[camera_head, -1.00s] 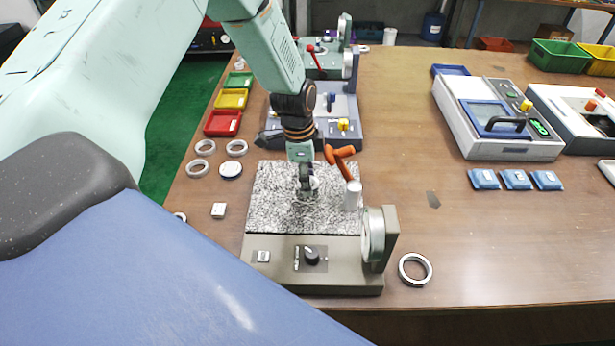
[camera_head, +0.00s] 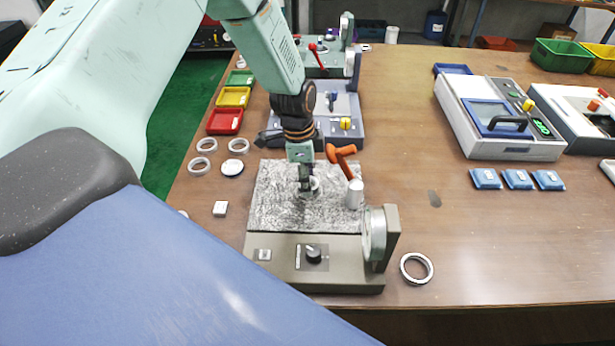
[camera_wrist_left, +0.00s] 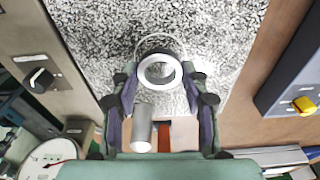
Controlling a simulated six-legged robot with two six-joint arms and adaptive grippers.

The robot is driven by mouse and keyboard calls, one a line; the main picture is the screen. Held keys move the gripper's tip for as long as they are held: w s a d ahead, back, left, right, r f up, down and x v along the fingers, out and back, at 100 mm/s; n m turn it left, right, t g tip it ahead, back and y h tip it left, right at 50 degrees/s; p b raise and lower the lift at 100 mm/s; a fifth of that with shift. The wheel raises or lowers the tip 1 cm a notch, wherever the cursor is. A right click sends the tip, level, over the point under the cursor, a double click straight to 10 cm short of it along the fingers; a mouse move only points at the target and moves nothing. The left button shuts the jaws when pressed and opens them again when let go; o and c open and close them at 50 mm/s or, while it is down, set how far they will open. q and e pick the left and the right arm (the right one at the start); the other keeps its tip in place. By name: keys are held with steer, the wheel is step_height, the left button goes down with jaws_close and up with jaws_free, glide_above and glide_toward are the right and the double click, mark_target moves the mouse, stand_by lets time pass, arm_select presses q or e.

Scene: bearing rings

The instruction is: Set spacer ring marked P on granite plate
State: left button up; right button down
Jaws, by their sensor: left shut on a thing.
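My left gripper (camera_head: 306,187) points down over the speckled granite plate (camera_head: 275,208) and is shut on a pale metal ring (camera_head: 315,186). In the left wrist view the ring (camera_wrist_left: 160,71) sits between the fingertips, above the plate (camera_wrist_left: 95,40); whether it touches the plate I cannot tell. No letter P is readable on it. Several other rings show in the head view: some (camera_head: 199,166) lie at the left of the table, and one (camera_head: 416,268) lies right of the plate's stand. My right gripper is not in view.
The table right of the stand is mostly clear.

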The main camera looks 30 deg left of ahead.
arm_select(q)
steer(key=shift+r+p, duration=0.55)
steer(key=shift+r, duration=0.05)
steer(key=shift+r, duration=0.2)
steer(key=shift+f+b, duration=0.7)
steer(key=shift+f, duration=0.2)
stand_by(0.6)
steer(key=o, duration=1.3)
steer(key=shift+r, duration=0.1)
steer(key=r, duration=0.8)
steer(key=a+r, duration=0.1)
steer(key=r, duration=0.3)
steer(key=shift+s+a, duration=0.1)
steer(key=shift+s, duration=0.2)
